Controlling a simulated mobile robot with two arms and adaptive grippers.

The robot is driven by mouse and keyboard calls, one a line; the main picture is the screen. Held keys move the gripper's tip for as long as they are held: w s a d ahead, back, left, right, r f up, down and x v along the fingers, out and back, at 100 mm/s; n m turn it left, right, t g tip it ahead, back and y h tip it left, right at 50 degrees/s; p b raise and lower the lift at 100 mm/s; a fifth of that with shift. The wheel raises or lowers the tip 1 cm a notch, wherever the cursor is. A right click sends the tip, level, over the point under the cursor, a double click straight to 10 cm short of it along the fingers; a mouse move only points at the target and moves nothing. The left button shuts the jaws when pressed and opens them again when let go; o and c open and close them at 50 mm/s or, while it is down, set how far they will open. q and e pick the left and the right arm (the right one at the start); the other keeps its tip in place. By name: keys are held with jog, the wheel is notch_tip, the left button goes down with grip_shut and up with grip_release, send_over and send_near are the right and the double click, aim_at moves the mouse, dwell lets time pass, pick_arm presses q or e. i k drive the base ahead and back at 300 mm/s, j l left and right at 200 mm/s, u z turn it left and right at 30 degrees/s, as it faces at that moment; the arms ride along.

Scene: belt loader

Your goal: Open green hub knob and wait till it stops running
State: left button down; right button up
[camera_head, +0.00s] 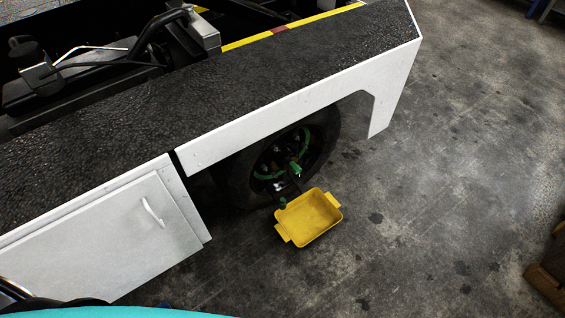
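A black wheel (243,180) sits under the white fender of the loader. Its hub has a green ring (258,169) and a small green knob (295,168) at its front. A second small green piece (282,204) shows lower down, beside the tray. A dark part sticks out from the hub between them, too small to make out. A yellow tray (310,217) with two end handles lies on the floor just below the hub. It looks empty, and I see no flow of liquid. Neither of my grippers is in view.
The loader's black deck (230,90) and white side overhang the wheel. A closed white door (120,240) with a handle is at the left. Open concrete floor (430,200) lies to the right. A brown wooden object (550,268) stands at the right edge.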

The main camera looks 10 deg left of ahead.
aim_at(295, 168)
jog(key=u, duration=0.4)
jog(key=i+l+u, duration=0.1)
jog(key=l+u, duration=0.2)
jog(key=i+l+u, duration=0.1)
jog(key=l+u, duration=0.5)
jog(key=l, duration=0.2)
